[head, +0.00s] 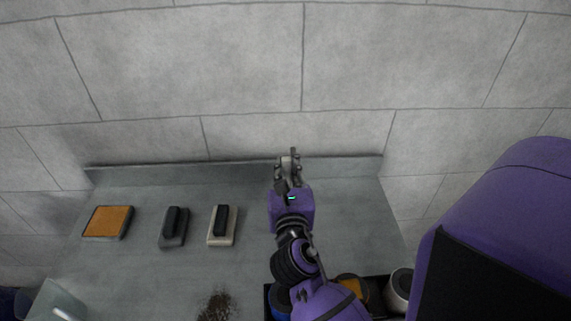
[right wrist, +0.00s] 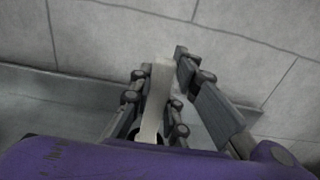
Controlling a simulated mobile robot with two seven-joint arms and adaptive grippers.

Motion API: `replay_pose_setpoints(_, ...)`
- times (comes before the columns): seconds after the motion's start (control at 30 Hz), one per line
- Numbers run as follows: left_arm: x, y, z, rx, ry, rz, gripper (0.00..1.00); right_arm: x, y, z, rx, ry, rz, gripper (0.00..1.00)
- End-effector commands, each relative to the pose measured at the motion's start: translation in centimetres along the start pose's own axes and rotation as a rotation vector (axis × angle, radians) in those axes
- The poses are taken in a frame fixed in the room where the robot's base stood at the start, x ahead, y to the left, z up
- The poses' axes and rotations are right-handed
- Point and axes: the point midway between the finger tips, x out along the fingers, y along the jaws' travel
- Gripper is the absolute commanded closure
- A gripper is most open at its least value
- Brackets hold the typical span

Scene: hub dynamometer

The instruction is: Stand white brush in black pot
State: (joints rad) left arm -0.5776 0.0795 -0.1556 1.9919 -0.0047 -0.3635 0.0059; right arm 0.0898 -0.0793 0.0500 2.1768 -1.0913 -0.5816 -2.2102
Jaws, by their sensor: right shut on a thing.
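My right gripper (head: 289,166) is over the back part of the grey table, fingers toward the wall. It is shut on a long, pale, flat-sided piece (right wrist: 158,95), seen between its fingers in the right wrist view. This looks like the white brush's handle; its bristles cannot be made out. I cannot make out the black pot for certain. My left gripper is not in view.
On the grey table (head: 140,280), an orange-topped pad (head: 108,221), a dark block brush (head: 174,228) and a cream block with a black grip (head: 223,225) stand at left. Dark crumbs (head: 216,304) lie in front. A black tray (head: 268,292) and a grey cup (head: 399,291) are at front right.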

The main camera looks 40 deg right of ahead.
Motion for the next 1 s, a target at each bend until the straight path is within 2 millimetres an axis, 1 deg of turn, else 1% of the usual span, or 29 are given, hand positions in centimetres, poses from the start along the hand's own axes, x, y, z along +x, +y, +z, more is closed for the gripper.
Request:
replay_pose_setpoints(0.27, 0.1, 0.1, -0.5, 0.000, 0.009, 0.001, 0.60, 0.0, 0.0, 0.0, 0.000, -0.001, 0.000, 1.00)
replay_pose_setpoints(0.3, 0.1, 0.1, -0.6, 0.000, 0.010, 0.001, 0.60, 0.0, 0.0, 0.0, 0.000, -0.001, 0.000, 0.80)
replay_pose_setpoints(0.43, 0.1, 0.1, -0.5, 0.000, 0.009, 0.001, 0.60, 0.0, 0.0, 0.0, 0.001, -0.001, 0.000, 0.63)
replay_pose_setpoints(0.77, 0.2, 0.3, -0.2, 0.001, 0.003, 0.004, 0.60, 0.0, 0.0, 0.2, 0.001, -0.002, 0.000, 0.62)
replay_pose_setpoints(0.87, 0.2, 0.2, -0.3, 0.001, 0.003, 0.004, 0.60, 0.1, 0.0, 1.1, 0.002, -0.006, 0.000, 0.62)
replay_pose_setpoints(0.97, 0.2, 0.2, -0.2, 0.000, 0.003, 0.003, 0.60, 0.0, 0.0, 2.8, 0.002, -0.007, 0.002, 0.62)
replay_pose_setpoints(1.0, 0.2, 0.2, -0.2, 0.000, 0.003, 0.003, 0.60, 0.1, 0.0, 3.6, 0.002, -0.009, 0.001, 0.62)
